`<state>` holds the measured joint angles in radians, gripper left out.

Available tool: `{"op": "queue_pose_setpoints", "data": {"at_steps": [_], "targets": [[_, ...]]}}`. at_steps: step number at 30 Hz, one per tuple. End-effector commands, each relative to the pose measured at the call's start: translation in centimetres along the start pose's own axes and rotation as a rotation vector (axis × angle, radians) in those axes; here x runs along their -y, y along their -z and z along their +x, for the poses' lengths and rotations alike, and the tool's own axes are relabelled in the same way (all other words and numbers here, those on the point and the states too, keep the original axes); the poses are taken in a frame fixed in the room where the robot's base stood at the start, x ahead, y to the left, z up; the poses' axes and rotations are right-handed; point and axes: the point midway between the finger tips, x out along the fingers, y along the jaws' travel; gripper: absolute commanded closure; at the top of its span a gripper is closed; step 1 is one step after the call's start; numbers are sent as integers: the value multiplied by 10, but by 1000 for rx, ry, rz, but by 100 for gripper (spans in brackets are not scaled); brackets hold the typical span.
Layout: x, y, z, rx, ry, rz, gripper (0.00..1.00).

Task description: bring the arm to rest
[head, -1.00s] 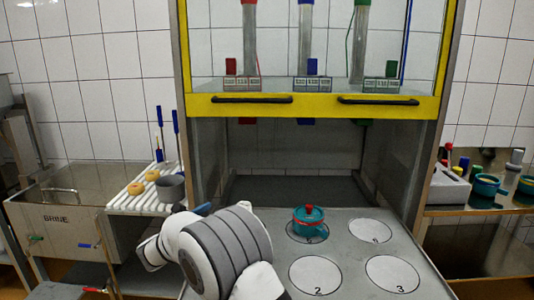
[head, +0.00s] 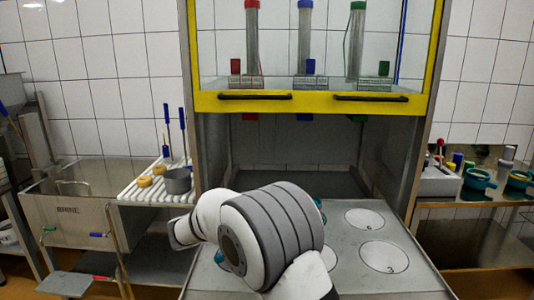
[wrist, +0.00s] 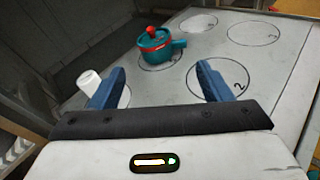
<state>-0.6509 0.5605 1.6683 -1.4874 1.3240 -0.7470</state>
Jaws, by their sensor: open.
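My gripper (wrist: 162,82) is open and empty in the wrist view, its two blue fingers wide apart. A teal pot-like mould (wrist: 155,46) with a red knob and a side handle stands upright on a marked circle beyond the fingertips, apart from them. In the head view my arm covers most of that mould, and only a teal sliver (head: 317,202) shows beside the arm. The gripper itself is hidden in the head view.
The grey press table (head: 345,270) has numbered circles; those at right are bare. A yellow-framed cabinet (head: 315,103) stands above it. A brine tank (head: 75,215) and a white slatted rack (head: 135,192) are at left. A white cylinder (wrist: 88,82) shows near the left finger.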

Motion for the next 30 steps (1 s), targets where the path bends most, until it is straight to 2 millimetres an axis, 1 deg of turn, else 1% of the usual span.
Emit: {"op": "queue_pose_setpoints", "data": {"at_steps": [1,2,5,8,9,11,12,14,15,17,18,20,21,24,25,27,30], "targets": [[15,-9,7,-28,36,39,28],[24,-12,11,-45,58,63,28],[60,-24,22,-112,145,163,28],[107,-38,30,-194,262,304,28],[130,-43,32,-230,319,375,28],[165,-50,31,-284,410,494,28],[188,-52,29,-319,471,576,28],[220,-55,22,-365,562,702,28],[240,-56,17,-393,623,789,28],[268,-56,6,-431,715,921,28],[286,-55,-2,-454,775,1012,28],[310,-54,-16,-483,865,1151,28],[324,-52,-26,-499,926,1244,28],[353,-46,-50,-532,1068,1476,28],[360,-44,-57,-538,1107,1540,28],[372,-40,-72,-550,1188,1677,28],[382,-34,-87,-560,1277,1828,28]]}}
